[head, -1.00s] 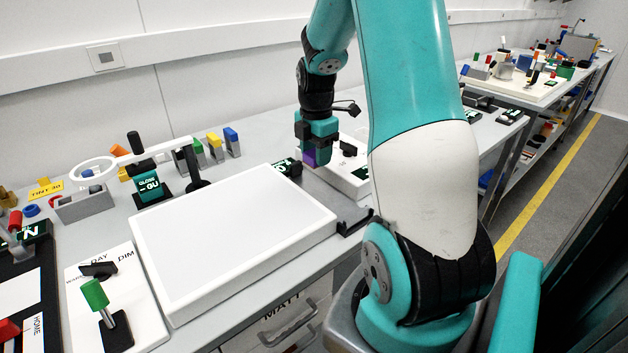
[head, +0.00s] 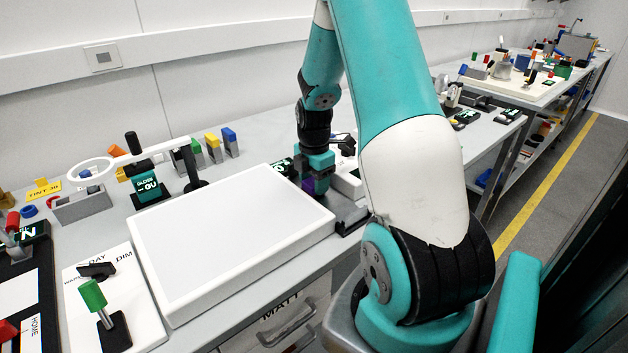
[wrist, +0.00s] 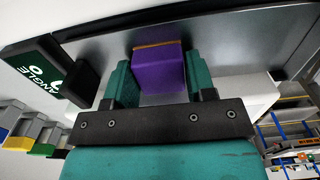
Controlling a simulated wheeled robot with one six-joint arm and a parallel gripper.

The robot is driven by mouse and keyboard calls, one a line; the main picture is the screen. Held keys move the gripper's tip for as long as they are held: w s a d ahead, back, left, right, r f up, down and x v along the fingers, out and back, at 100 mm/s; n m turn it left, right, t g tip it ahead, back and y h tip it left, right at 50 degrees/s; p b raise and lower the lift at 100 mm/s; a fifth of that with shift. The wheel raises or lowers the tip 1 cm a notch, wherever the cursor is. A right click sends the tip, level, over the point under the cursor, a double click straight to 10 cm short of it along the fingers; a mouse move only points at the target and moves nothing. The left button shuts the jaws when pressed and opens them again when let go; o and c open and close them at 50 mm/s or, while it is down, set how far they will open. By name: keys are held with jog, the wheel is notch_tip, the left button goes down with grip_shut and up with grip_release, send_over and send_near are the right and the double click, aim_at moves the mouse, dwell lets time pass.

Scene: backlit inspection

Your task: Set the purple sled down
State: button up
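The purple sled (wrist: 160,72) is a small block with an orange-brown strip along its far edge. It sits between the two teal fingers of my gripper (wrist: 160,80), which look closed against its sides. In the head view, my gripper (head: 316,170) points down just beyond the right back corner of the white light panel, with a bit of the purple sled (head: 308,185) showing under it. Below the sled is a dark grey metal track (wrist: 235,45). I cannot tell whether the sled touches the track.
A dark ANGLE readout (wrist: 45,75) stands left of the sled in the wrist view. The large white light panel (head: 225,235) fills the bench's middle. Colored blocks (head: 212,148) stand behind it. A GLOSS-GU readout (head: 147,185) is at the back left.

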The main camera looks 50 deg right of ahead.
jog(key=o, duration=0.3)
jog(key=shift+r, duration=0.1)
notch_tip(320, 180, up, 12)
jog(key=a+r+m+t+y, duration=0.1)
jog(key=a+r+m, duration=0.15)
jog(key=a, duration=0.85)
jog(key=a+r+m+y, duration=0.1)
jog(key=a+r, duration=0.2)
jog(key=a, duration=0.9)
jog(key=s+a+m, duration=0.1)
jog(key=s+a, duration=0.4)
jog(key=s+a+r+m+y, duration=0.1)
jog(key=s+a+m, duration=0.1)
jog(key=s+a, duration=0.3)
jog(key=s+a+m+g+y, duration=0.1)
jog(key=s+a+m, duration=0.1)
jog(key=s+a, duration=0.3)
jog(key=shift+s+a+r, duration=0.15)
jog(key=shift+a+r, duration=0.05)
